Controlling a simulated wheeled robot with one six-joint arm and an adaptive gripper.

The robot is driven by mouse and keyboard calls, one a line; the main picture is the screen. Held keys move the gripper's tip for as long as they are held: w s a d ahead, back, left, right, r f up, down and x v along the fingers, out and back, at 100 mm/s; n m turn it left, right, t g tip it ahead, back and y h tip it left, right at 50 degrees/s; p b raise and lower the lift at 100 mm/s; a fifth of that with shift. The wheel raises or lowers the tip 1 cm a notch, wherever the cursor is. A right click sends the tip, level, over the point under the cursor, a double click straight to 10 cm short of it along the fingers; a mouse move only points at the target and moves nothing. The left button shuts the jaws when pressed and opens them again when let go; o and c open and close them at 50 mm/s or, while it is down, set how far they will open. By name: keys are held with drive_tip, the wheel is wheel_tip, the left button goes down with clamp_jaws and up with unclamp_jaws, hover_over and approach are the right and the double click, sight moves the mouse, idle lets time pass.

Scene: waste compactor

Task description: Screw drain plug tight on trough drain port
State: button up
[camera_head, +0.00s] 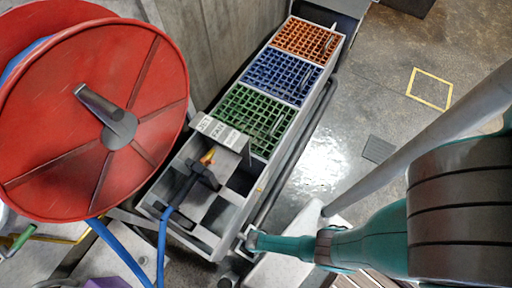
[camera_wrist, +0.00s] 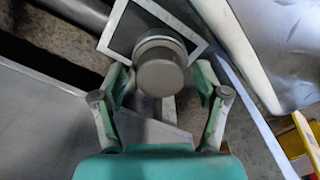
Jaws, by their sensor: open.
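The drain plug (camera_wrist: 162,72) is a round grey-brown cap in the wrist view. It sits in front of a pale square frame with a dark inside, which looks like the drain port (camera_wrist: 122,35). How far the plug is threaded in cannot be told. My gripper (camera_wrist: 160,80) is open, with one finger on each side of the plug; visible gaps separate them. In the head view my gripper (camera_head: 250,240) is at the near end of the long grey trough (camera_head: 225,246). The plug itself cannot be made out clearly there.
Orange (camera_head: 307,40), blue (camera_head: 281,76) and green (camera_head: 253,118) grates cover the trough's far part. A red hose reel (camera_head: 60,150) with a blue hose (camera_head: 162,240) stands left. A dark rail (camera_head: 300,150) runs along the trough's right side. Floor farther right is mostly clear.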

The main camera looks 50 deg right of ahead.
drive_tip(key=n, duration=0.8)
drive_tip(key=c, duration=1.3)
drive_tip(key=m, duration=0.5)
drive_tip(key=m, duration=0.5)
